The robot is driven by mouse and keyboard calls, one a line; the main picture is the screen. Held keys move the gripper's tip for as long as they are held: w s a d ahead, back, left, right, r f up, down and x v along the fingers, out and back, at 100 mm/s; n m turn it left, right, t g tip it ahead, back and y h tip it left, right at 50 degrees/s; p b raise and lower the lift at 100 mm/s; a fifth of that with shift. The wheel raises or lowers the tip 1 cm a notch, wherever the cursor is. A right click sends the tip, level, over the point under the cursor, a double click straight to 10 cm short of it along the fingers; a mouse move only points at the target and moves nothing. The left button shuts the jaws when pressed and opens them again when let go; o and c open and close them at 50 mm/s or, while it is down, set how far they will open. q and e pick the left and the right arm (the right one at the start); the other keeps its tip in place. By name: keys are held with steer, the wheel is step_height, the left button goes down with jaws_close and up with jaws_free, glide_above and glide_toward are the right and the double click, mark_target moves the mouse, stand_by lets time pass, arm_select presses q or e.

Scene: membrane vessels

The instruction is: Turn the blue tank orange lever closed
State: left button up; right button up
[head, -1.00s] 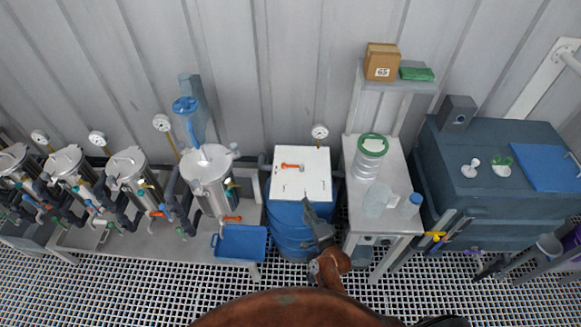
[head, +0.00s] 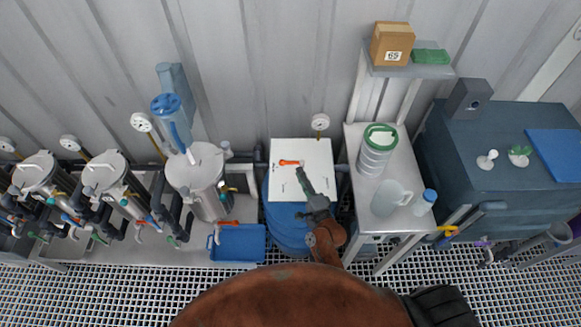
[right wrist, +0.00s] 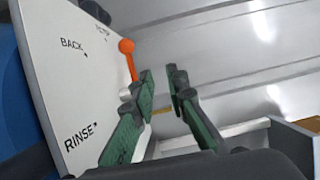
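The orange lever (head: 290,162) lies on the white panel (head: 318,157) on top of the blue tank (head: 284,224), pointing sideways in the head view. In the right wrist view the lever (right wrist: 128,57) has a round knob, and the panel (right wrist: 62,72) is marked BACK, RINSE and a third word that is hard to read. My right gripper (head: 301,173) reaches over the panel, just below and right of the lever. In the right wrist view my right gripper (right wrist: 160,76) shows a gap between its green fingers, with the lever outside, beside the left finger. My left gripper is not in view.
A white table (head: 408,157) with a green-lidded jar (head: 375,160), a clear jug (head: 389,200) and a bottle (head: 424,202) stands right of the tank. A steel vessel (head: 201,178) and a blue tray (head: 238,243) are on the left. A gauge (head: 320,122) rises behind the panel.

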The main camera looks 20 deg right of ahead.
mark_target(292, 172)
steer(key=w+f+b, duration=0.1)
steer(key=w, duration=0.1)
steer(key=w+f+b, duration=0.1)
steer(key=w+f, duration=0.1)
steer(key=w+a+f+b, duration=0.1)
steer(key=w+f, duration=0.1)
steer(key=shift+w+b, duration=0.35)
steer(key=shift+w, duration=0.05)
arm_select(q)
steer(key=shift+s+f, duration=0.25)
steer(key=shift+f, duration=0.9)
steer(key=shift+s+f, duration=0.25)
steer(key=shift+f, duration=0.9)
arm_select(e)
steer(key=shift+w+a, duration=0.1)
steer(key=shift+w, duration=0.65)
steer(key=shift+c, duration=0.2)
jaws_close()
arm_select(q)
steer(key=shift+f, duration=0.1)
arm_select(e)
steer(key=shift+f, duration=0.15)
